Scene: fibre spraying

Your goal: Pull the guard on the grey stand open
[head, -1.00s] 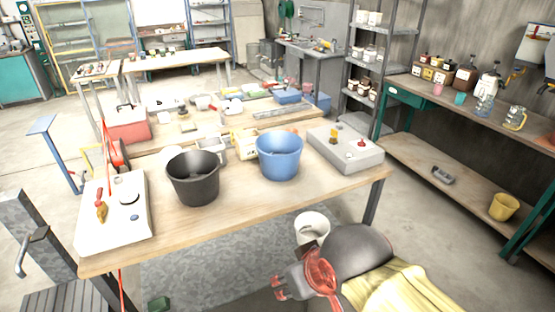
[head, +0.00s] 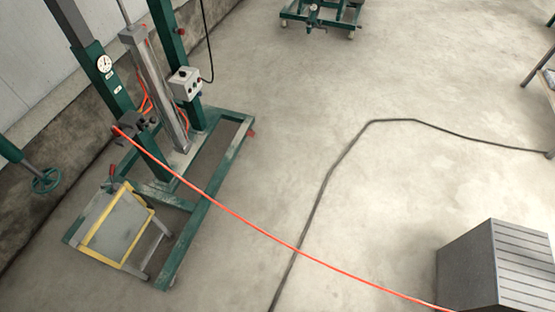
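A grey block-like body with a ribbed face (head: 500,268) stands at the lower right of the head view, cut off by the frame edges. It may be part of the grey stand; I cannot tell. No guard or handle shows on its visible part. A grey panel with a yellow edge (head: 118,226) sits tilted on grey legs at the lower left, by a green machine frame; I cannot tell whether it is a guard. My gripper is not in view.
The green frame (head: 218,180) with a gauge (head: 104,63) and control box (head: 185,83) stands at the left. A red hose (head: 262,229) runs across to the lower right. A dark cable (head: 335,165) lies on the floor.

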